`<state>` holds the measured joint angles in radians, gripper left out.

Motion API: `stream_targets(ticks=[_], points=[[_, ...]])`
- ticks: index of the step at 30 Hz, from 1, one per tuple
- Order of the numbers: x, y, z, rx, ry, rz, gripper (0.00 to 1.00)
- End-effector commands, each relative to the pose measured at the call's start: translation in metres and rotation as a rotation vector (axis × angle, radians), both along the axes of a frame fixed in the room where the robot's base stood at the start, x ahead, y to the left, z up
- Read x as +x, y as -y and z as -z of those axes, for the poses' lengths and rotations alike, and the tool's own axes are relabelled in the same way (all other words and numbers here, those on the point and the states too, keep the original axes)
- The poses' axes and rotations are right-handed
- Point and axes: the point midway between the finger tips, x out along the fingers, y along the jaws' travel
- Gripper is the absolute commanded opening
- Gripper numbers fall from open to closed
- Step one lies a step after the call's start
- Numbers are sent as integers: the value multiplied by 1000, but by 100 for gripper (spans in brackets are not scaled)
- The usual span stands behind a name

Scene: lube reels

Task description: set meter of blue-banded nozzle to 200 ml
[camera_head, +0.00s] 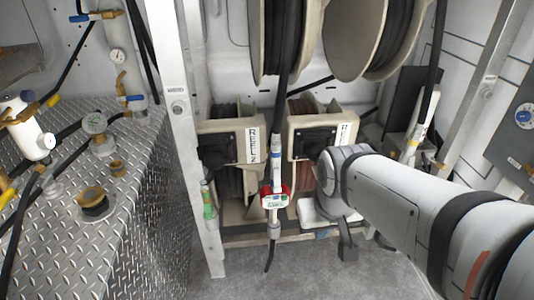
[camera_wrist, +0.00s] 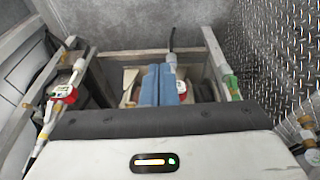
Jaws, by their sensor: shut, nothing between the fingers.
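The blue-banded nozzle (camera_head: 276,156) hangs upright from a black hose in the middle of the head view. Its red-and-white meter (camera_head: 275,198) faces the camera; the reading is too small to make out. My gripper (camera_wrist: 158,75) is shut and empty, its two blue fingers side by side in the wrist view. There, the middle nozzle's pale lower end (camera_wrist: 171,59) shows just beyond the fingers, which partly hide its red meter (camera_wrist: 181,88). In the head view my arm comes in from the right, and its end is right of the nozzle; fingertip contact cannot be told.
Another nozzle with a red meter (camera_wrist: 63,94) hangs at the left of the wrist view. A green-marked nozzle (camera_head: 209,202) hangs by the left post. Reels (camera_head: 232,128) stand behind. A diamond-plate cabinet (camera_head: 140,190) with valves bounds the left.

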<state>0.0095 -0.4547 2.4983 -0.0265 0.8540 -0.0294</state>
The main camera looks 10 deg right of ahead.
Motion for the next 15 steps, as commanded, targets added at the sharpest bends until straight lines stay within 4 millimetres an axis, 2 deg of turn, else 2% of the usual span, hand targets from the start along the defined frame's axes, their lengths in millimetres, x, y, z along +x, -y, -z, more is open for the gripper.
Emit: stream_targets(ticks=[5, 9, 14, 15], points=[[58, 37, 33, -147, 89, -181, 0], [119, 65, 70, -302, 190, -430, 0], [177, 81, 118, -446, 309, -730, 0], [188, 76, 133, -450, 352, -836, 0]])
